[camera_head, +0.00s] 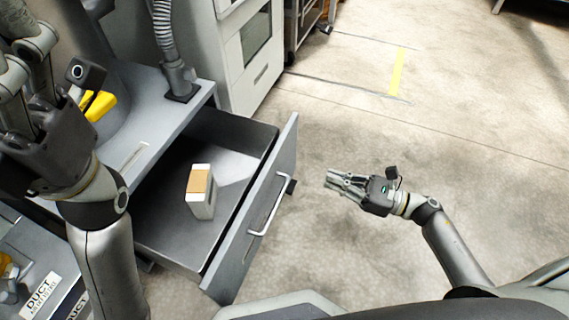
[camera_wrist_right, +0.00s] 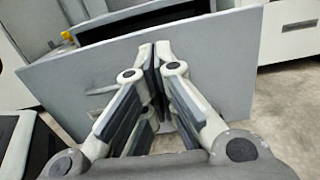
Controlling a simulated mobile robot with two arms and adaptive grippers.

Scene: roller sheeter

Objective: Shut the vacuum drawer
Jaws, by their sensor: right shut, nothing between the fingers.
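The grey vacuum drawer (camera_head: 235,135) is pulled out of the grey cabinet in the head view. Its front panel (camera_head: 225,270) carries a silver bar handle (camera_head: 268,205). A white box with a tan label (camera_head: 201,190) stands inside the drawer. My right gripper (camera_head: 330,180) is shut and empty, to the right of the panel and apart from it. In the right wrist view, the shut fingertips (camera_wrist_right: 156,52) point at the drawer's front panel (camera_wrist_right: 225,65), and the fingers partly cover it. My left gripper (camera_head: 15,60) is at the upper left, over the cabinet; its fingers are partly cut off.
A yellow object (camera_head: 100,105) and a ribbed hose (camera_head: 165,35) are on the cabinet top (camera_head: 135,75). A white machine (camera_head: 240,60) stands behind the drawer. A duct-labelled surface (camera_head: 40,295) is at lower left. The concrete floor (camera_head: 460,130) to the right is clear.

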